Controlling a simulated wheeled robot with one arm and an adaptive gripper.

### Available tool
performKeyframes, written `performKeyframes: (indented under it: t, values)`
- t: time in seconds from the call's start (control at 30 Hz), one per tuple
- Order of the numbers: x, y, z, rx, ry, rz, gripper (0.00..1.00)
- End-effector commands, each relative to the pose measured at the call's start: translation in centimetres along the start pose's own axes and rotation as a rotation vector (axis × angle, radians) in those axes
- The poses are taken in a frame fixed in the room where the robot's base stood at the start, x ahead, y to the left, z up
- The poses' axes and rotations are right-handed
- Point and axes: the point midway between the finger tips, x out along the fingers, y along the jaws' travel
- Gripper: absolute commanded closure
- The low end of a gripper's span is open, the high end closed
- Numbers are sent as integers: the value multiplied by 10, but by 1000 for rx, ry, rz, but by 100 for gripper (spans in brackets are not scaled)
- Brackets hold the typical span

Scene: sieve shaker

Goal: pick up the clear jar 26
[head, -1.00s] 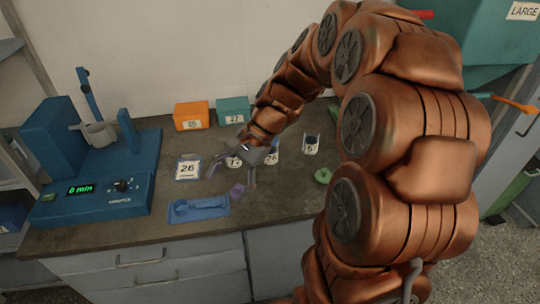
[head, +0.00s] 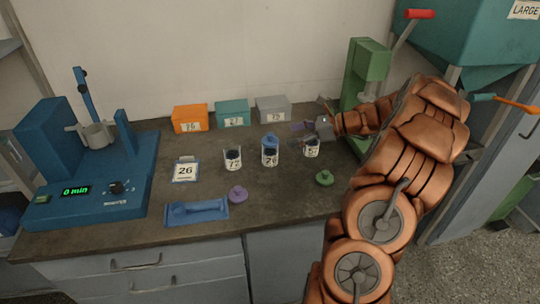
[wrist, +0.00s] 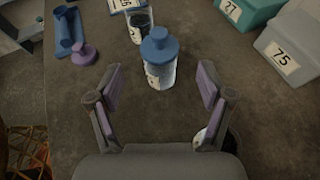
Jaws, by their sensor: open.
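The clear jar 26 (head: 270,154) stands upright on the bench with a blue lid on top and a white number label. In the wrist view the jar (wrist: 160,73) stands ahead of my gripper (wrist: 160,88), in line with the gap between the fingers. My gripper is open and empty, with purple pads. In the head view my gripper (head: 303,131) is to the right of the jar, above and behind the right-hand jar.
An open jar (head: 233,160) stands left of jar 26, another (head: 312,149) right of it. A purple lid (head: 238,193) and green lid (head: 324,178) lie in front. Orange (head: 190,119), teal (head: 233,113) and grey (head: 273,109) boxes line the wall. A blue shaker (head: 90,160) stands left.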

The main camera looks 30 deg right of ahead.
Motion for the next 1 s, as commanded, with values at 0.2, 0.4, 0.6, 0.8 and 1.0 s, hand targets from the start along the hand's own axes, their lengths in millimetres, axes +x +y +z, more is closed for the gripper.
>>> performKeyframes:
  t: [0.2,0.4,0.6,0.8,1.0]
  values:
    - [15,0,-36,5,1,1,21]
    - [27,1,-65,2,1,2,21]
    - [49,2,-62,-1,0,4,21]
    - [62,2,-62,0,2,5,21]
    - [89,2,-62,0,1,6,21]
